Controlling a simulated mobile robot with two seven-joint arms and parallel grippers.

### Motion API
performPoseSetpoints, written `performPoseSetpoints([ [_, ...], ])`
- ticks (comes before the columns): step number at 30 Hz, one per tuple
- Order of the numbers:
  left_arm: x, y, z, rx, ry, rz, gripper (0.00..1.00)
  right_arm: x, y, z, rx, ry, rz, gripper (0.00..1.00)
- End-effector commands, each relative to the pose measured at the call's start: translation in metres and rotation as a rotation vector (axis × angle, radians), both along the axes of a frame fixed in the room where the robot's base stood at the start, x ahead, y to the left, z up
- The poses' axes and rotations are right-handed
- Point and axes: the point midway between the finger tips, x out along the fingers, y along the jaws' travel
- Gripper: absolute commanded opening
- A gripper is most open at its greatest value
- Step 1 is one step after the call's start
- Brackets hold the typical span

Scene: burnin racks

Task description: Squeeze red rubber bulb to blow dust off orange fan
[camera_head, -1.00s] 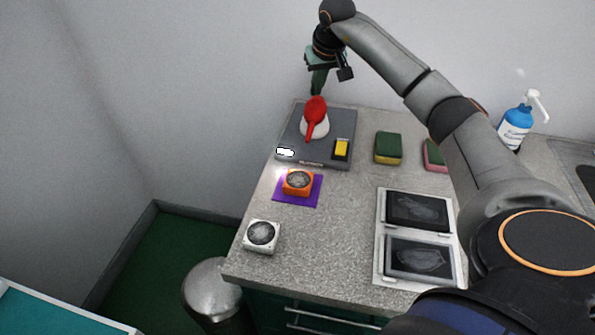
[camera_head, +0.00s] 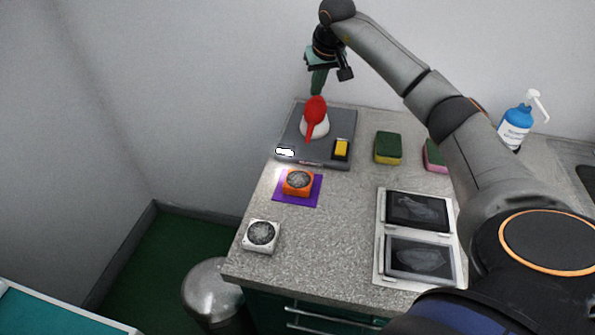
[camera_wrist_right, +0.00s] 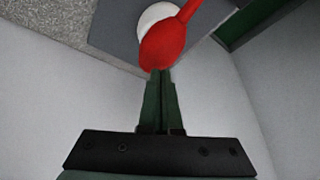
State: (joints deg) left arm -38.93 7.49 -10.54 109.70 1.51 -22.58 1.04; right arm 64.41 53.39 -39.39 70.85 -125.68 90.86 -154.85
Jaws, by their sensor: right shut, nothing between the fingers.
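The red rubber bulb (camera_head: 316,110) rests on a white round holder (camera_head: 314,127) on a grey base, its nozzle pointing toward the orange fan. The orange fan (camera_head: 298,182) lies on a purple mat (camera_head: 311,194), with a grey face. My right gripper (camera_head: 317,92) points down just above the back of the bulb. In the right wrist view the shut fingers (camera_wrist_right: 160,75) end at the edge of the red bulb (camera_wrist_right: 163,45), with nothing between them. I cannot tell whether the tips touch it. My left gripper is not in view.
The grey base (camera_head: 343,122) carries a yellow button (camera_head: 341,149). A white fan (camera_head: 261,236) stands near the counter's front left. Two sponges (camera_head: 388,148), framed dark pictures (camera_head: 417,212) and a blue bottle (camera_head: 517,124) are to the right. A metal bin (camera_head: 214,290) stands below.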

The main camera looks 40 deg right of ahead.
Motion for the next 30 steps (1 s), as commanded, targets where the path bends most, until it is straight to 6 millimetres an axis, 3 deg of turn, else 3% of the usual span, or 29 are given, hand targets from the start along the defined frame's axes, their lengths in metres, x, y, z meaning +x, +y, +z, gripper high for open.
performPoseSetpoints([
  [8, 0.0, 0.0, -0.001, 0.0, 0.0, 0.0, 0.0, 0.0, 0.0, -0.002, 0.0, 0.001, 0.0, 0.0],
  [30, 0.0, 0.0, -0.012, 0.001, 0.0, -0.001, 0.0, 0.0, 0.0, -0.037, 0.0, 0.003, 0.001, 0.0],
])
